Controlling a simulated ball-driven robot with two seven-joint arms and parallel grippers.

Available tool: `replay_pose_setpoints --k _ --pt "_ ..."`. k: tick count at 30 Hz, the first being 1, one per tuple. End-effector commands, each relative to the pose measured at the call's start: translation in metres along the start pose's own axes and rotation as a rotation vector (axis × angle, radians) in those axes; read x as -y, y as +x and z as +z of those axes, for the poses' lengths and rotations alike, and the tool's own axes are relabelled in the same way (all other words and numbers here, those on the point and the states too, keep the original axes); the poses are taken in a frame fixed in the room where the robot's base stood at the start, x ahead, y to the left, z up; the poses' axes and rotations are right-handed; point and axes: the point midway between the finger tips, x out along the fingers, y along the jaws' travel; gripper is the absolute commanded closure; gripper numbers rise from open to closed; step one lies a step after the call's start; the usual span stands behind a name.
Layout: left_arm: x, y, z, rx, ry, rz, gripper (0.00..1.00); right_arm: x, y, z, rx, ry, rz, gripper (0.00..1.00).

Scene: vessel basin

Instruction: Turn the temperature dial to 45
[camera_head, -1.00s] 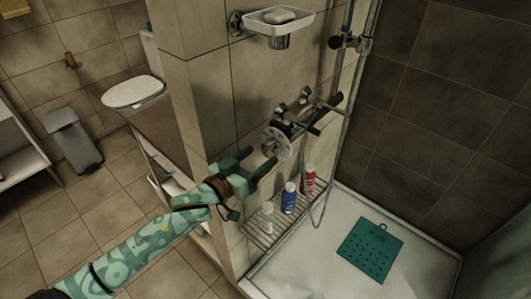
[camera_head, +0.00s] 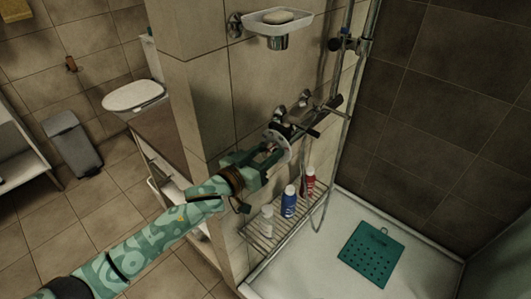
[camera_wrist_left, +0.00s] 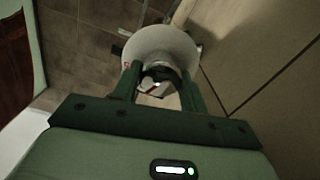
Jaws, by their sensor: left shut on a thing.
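The temperature dial (camera_head: 284,147) is a pale round disc at the near end of the shower mixer on the tiled wall. In the left wrist view the dial's white disc (camera_wrist_left: 160,50) faces me, with a knob at its centre. My left gripper (camera_head: 270,151) reaches the dial from the left. In the left wrist view its two green fingers (camera_wrist_left: 157,84) stand on either side of the knob and are shut on it. The numbers on the dial are too small to read. My right gripper is not in view.
The mixer bar (camera_head: 312,116) with its handles runs along the wall behind the dial. A wire rack (camera_head: 262,238) with several bottles, one blue (camera_head: 289,201), sits below. A soap dish (camera_head: 279,21) hangs above. A teal mat (camera_head: 371,252) lies on the shower tray.

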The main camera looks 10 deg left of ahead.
Motion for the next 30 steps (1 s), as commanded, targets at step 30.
replay_pose_setpoints --k 30 --pt "-0.001 -0.001 -0.002 -0.002 0.665 0.000 0.80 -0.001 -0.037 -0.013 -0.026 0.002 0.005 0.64"
